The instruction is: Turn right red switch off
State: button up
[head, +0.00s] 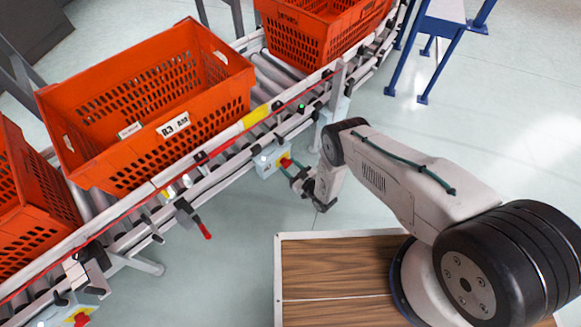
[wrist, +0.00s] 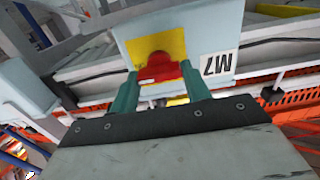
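The right red switch (head: 285,162) sits on a yellow plate on a light grey box (head: 268,160) at the conveyor's near side. In the wrist view the red switch (wrist: 160,69) is at upper centre, on a box marked M7. My gripper (head: 292,168) is right at this switch. In the wrist view its two teal fingers (wrist: 160,82) stand apart, one on each side of the red knob. Whether they touch it is hard to tell. Another red switch (head: 81,319) on a yellow plate shows at the lower left, partly cut off by the frame edge.
Orange totes (head: 150,95) stand on the roller conveyor, whose rail runs diagonally across the head view. A red-handled lever (head: 205,230) hangs from the near rail. A blue-legged stand (head: 440,45) is at the top right.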

jog(key=shift+n, duration=0.3)
jog(key=n, duration=0.3)
jog(key=shift+n, duration=0.3)
jog(key=n, duration=0.4)
jog(key=shift+s+f+n, duration=0.1)
jog(key=shift+n, duration=0.2)
jog(key=shift+s+a+f+n, duration=0.1)
jog(key=shift+n, duration=4.4)
jog(key=shift+o, duration=0.2)
jog(key=shift+c, duration=0.2)
jog(key=o, duration=1)
